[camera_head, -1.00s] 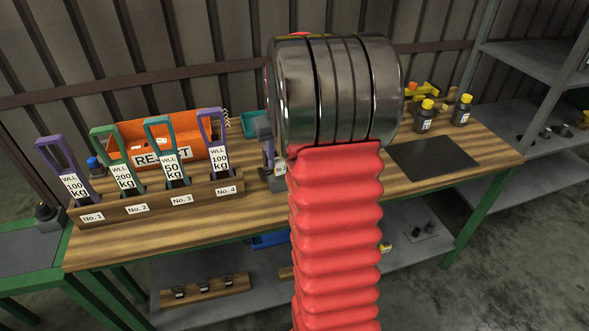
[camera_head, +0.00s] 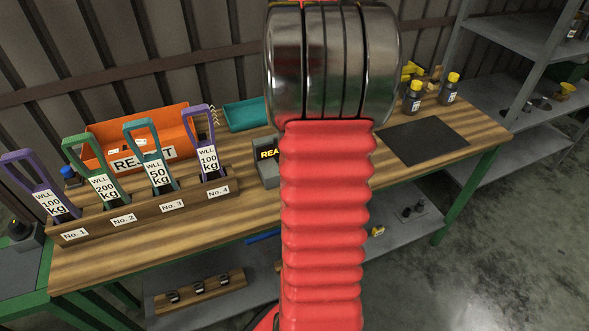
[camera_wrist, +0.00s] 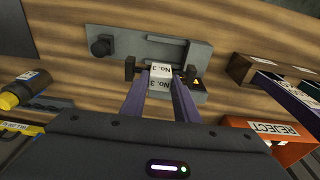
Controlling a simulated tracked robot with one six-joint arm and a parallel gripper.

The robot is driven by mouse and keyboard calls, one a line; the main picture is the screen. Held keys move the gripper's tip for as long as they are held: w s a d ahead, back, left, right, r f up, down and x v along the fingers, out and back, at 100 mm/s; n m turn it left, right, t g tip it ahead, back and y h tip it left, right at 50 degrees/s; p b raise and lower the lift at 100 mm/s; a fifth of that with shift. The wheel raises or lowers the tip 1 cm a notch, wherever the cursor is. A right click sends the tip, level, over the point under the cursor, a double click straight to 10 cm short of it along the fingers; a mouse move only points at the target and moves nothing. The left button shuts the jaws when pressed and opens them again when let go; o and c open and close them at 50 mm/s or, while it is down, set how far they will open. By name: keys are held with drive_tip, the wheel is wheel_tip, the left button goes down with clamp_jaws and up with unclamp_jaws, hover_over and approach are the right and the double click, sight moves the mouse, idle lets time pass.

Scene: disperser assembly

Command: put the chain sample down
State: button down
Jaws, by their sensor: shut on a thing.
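In the wrist view my gripper (camera_wrist: 162,80) is shut on the chain sample (camera_wrist: 160,72), seen as a pale block marked "No. 3" between the two purplish fingers. In the head view a grey device (camera_head: 266,165) with yellow display letters shows beside my arm. My gripper and the sample are hidden there behind my arm.
A rack (camera_head: 150,218) marked No. 1 to No. 4 holds coloured WLL-tagged pieces. Behind it stand an orange REJECT bin (camera_head: 190,125) and a teal tray (camera_head: 245,114). A dark mat (camera_head: 425,140) lies clear at right, near two black yellow-capped bottles (camera_head: 412,97).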

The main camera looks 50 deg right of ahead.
drive_tip(key=shift+d, duration=0.1)
drive_tip(key=shift+s+f, duration=0.15)
drive_tip(key=shift+f, duration=0.05)
wheel_tip(320, 180, down, 6)
drive_tip(key=shift+r, duration=0.1)
drive_tip(key=shift+f, duration=1.85)
drive_tip(key=shift+f, duration=0.1)
drive_tip(key=c, duration=1.4)
unclamp_jaws()
